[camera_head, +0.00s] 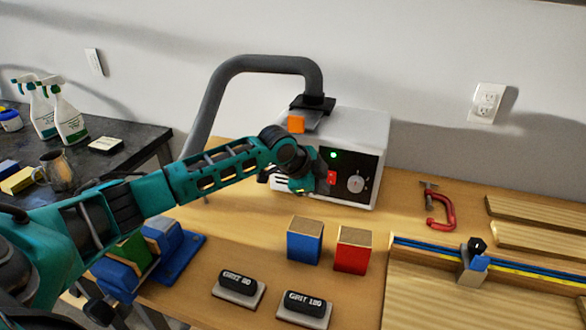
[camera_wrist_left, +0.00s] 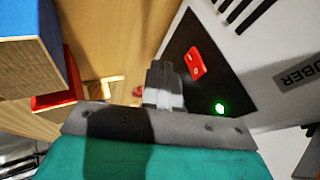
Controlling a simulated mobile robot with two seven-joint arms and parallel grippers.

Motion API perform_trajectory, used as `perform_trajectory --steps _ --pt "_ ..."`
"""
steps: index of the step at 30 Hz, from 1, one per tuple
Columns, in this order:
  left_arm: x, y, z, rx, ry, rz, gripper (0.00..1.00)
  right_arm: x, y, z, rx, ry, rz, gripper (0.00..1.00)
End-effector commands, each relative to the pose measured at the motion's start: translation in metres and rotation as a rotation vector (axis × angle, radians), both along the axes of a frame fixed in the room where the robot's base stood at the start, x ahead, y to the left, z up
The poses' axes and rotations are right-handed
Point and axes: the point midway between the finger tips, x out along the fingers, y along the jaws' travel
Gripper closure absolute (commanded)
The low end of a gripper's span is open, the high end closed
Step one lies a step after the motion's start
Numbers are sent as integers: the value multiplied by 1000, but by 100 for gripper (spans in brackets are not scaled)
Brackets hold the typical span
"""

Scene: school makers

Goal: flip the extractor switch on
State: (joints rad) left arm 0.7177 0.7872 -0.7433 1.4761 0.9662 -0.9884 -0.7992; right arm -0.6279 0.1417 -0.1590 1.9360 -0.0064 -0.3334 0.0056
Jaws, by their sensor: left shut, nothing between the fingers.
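The extractor (camera_head: 375,130) is a pale box with a black front panel at the back of the wooden table. A red rocker switch (camera_head: 332,178) sits on that panel, below a lit green light (camera_head: 334,155) and left of a round dial (camera_head: 356,184). My left gripper (camera_head: 322,186) is shut and empty, right in front of the panel near the switch. In the left wrist view the red switch (camera_wrist_left: 197,63) and the glowing green light (camera_wrist_left: 220,108) show beside the shut fingers (camera_wrist_left: 163,85), with a small gap. My right gripper is not in view.
A grey hose (camera_head: 240,62) rises from the extractor top. Blue (camera_head: 304,243) and red (camera_head: 353,252) blocks and two sanding blocks (camera_head: 238,286) stand in front. A red clamp (camera_head: 440,210) and wooden boards lie right. Spray bottles (camera_head: 66,120) stand on the dark bench left.

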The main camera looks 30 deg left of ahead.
Motion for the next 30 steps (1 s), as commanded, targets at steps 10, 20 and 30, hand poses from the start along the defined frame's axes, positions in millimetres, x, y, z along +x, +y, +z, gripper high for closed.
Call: perform_trajectory --steps 10,20,30 --pt "-47 16 52 3 1 -1 100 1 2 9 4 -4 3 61" --pt "-65 21 71 0 2 0 100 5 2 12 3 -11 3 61" --pt "-65 21 71 0 2 0 100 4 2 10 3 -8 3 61"
